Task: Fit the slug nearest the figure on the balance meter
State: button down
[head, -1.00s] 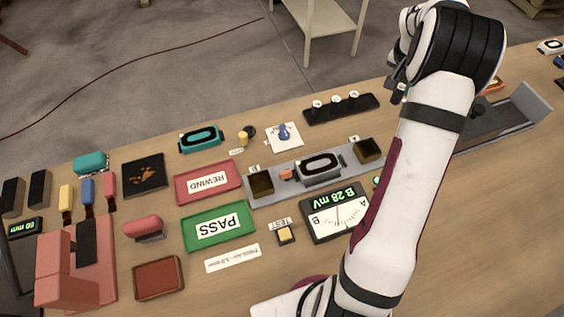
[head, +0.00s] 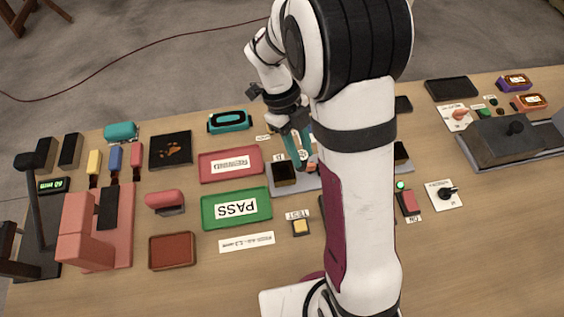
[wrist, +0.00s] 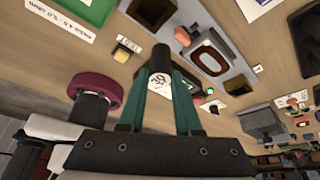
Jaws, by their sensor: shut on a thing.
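My gripper (wrist: 160,75) has teal fingers that close on a dark slug (wrist: 160,58) in the wrist view. In the head view my gripper (head: 300,160) is above the grey track, near the left dark box (head: 284,172). The slug cannot be made out there. The wrist view shows two open dark boxes on the track, one (wrist: 150,12) upper left and one (wrist: 239,84) lower right, with a dark oval ring (wrist: 209,57) between them.
A red REWIND tray (head: 231,181) and a green PASS tray (head: 237,221) lie left of the track. A yellow TEST button (head: 300,228) is in front. A red ON switch (head: 408,203) and a dark knob (head: 447,194) are at right. Bare table lies along the front.

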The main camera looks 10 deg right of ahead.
jog(key=shift+w+a+f, duration=0.35)
jog(key=shift+a+f, duration=0.3)
jog(key=shift+f, duration=0.45)
jog(key=shift+w+a+f, duration=0.3)
jog(key=shift+a+f, duration=0.3)
jog(key=shift+f, duration=0.5)
jog(key=shift+w+a+f, duration=0.35)
jog(key=shift+a+f, duration=0.3)
jog(key=shift+f, duration=0.45)
jog(key=shift+f, duration=0.1)
jog(key=c, duration=0.6)
grip_release()
